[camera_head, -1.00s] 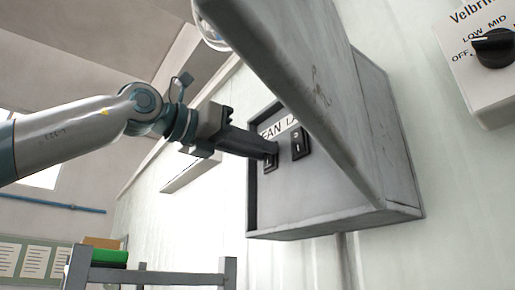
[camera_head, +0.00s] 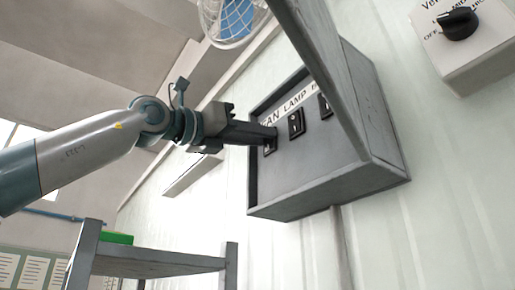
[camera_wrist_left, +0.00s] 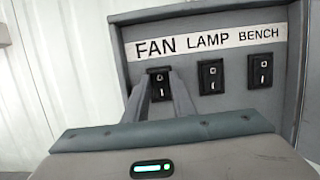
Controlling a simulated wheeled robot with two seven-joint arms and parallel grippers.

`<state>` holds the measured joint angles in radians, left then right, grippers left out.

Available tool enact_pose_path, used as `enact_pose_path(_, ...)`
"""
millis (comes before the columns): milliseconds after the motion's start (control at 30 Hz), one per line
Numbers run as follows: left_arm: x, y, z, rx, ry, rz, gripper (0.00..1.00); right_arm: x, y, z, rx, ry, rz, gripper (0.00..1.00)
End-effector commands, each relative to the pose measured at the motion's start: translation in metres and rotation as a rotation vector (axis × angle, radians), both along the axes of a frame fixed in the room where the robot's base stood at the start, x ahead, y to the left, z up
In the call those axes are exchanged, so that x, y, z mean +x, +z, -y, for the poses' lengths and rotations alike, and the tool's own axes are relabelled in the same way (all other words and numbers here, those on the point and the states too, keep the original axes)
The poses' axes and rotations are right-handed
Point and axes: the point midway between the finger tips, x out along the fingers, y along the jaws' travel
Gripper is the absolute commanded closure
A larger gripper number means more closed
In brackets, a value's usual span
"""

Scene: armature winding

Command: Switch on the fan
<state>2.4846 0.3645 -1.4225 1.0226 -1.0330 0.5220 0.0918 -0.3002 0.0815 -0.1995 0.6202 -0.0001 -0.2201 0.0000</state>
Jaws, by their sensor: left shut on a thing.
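The fan switch (camera_wrist_left: 159,78) is a black rocker under the FAN label (camera_wrist_left: 155,47), at the left of the row in the left wrist view. My left gripper (camera_head: 270,136) reaches into the grey switch box (camera_head: 300,210). Its fingers (camera_wrist_left: 161,87) are shut on the fan switch, one on each side, and hide part of it. In the head view the fan switch (camera_head: 269,149) is mostly behind the fingertips. The fan (camera_head: 236,22), with a wire guard and blue middle, shows at the top. Whether it turns cannot be told. My right gripper is not in view.
The lamp switch (camera_wrist_left: 211,76) and bench switch (camera_wrist_left: 260,70) sit right of the fan switch. The box's open door (camera_head: 325,65) stands out in front. A dial box (camera_head: 480,60) is on the wall at right. A grey rack (camera_head: 160,264) stands below.

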Motion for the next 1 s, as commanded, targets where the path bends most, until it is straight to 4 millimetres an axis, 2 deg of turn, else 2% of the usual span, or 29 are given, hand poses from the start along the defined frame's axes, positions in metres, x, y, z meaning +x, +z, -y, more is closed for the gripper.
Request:
enact_pose_path(300,0.000,0.000,0.000,-0.004,0.000,0.002,0.99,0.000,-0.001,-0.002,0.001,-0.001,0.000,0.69)
enact_pose_path(333,0.000,0.000,0.000,-0.004,0.000,0.002,0.72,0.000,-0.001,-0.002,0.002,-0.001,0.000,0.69)
enact_pose_path(400,0.000,0.000,0.000,-0.003,0.000,0.001,0.58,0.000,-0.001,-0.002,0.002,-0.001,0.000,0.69)
enact_pose_path(767,0.000,-0.001,-0.001,-0.002,0.000,0.000,0.58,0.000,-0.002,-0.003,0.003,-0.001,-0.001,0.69)
enact_pose_path(1000,-0.010,-0.007,-0.015,-0.004,0.001,0.001,0.58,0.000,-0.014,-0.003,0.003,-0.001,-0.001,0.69)
